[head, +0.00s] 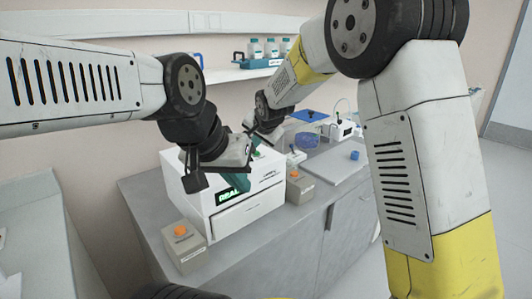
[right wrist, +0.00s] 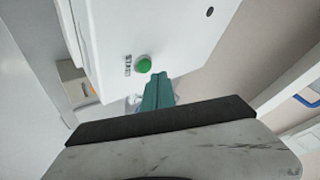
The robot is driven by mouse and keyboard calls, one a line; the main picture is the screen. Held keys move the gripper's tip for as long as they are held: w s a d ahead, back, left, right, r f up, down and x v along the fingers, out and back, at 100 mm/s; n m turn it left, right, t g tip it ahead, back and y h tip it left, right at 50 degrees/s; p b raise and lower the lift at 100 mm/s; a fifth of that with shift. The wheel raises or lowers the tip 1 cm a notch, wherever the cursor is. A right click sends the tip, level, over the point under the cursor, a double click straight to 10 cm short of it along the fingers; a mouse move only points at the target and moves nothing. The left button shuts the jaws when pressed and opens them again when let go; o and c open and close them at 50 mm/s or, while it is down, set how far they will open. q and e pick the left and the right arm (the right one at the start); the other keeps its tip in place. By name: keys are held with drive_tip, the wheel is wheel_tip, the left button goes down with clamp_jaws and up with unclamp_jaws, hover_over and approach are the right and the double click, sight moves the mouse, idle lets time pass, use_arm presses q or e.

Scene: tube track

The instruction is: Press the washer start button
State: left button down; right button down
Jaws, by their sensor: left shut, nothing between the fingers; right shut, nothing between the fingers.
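The washer (head: 268,186) is a white box on the grey bench, with a lit green display (head: 228,197) on its front, partly covered by my left gripper. A round green button (right wrist: 143,65) sits on a white face of the washer in the right wrist view, with small dark lettering beside it. My right gripper (right wrist: 158,78) is shut and empty, its teal fingertips just beside the button; contact cannot be told. My left gripper (head: 242,182) is shut and empty in front of the washer's upper front. In the head view the left wrist hides part of the washer top.
Grey boxes with orange knobs stand left (head: 180,231) and right (head: 294,175) of the washer. A tray (head: 335,164) with a blue cap (head: 355,155) lies farther right. A wall shelf (head: 240,73) holds bottles (head: 271,48) above. My right arm covers the right side.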

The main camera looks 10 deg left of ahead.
sight(257, 154)
drive_tip(key=shift+f, duration=0.15)
idle(0.7)
drive_tip(key=shift+f, duration=0.25)
drive_tip(key=shift+f, duration=0.55)
idle(0.6)
drive_tip(key=shift+r, duration=0.95)
drive_tip(key=shift+r, duration=2.55)
